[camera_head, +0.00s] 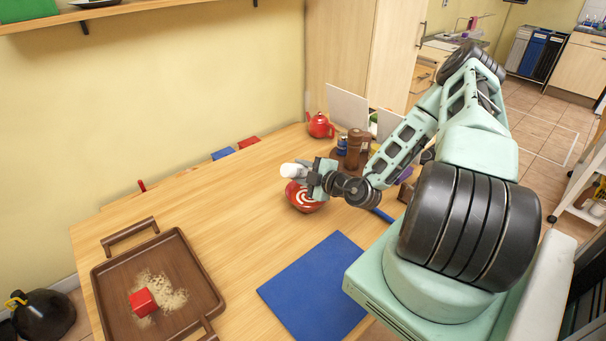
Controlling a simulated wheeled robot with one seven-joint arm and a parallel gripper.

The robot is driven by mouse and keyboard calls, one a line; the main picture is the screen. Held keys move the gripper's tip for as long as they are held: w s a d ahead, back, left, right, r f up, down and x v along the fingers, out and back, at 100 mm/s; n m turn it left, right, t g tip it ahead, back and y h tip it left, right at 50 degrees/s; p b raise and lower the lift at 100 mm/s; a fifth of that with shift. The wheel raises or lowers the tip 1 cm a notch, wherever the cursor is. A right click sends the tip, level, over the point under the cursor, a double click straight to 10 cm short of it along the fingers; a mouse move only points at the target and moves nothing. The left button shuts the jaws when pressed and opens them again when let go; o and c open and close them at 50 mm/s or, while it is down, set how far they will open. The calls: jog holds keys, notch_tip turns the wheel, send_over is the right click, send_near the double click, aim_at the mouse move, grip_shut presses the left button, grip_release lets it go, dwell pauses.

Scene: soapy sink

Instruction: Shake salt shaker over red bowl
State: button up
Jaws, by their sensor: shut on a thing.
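The red bowl (301,203) with a white swirl inside stands on the wooden table near its middle. My gripper (312,172) is above the bowl and shut on a white salt shaker (292,170). The shaker lies roughly on its side, its white end pointing left, over the bowl's back left part. My gripper hides part of the bowl and the shaker's right end. I cannot tell whether salt is falling.
A brown tray (207,291) with a red block (143,302) and spilled grains is at the front left. A blue mat (272,291) lies in front of the bowl. A red teapot (320,126) and a wooden mill (354,148) stand behind. Bare table lies left of the bowl.

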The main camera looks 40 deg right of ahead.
jog(key=shift+r, duration=0.1)
dwell(0.3)
notch_tip(320, 180, up, 3)
jog(key=p, duration=0.4)
jog(key=shift+f, duration=0.2)
jog(key=shift+f, duration=1.45)
notch_tip(320, 180, up, 3)
jog(key=p, duration=0.3)
jog(key=shift+r+p, duration=0.2)
jog(key=shift+p, duration=0.15)
jog(key=shift+f, duration=0.15)
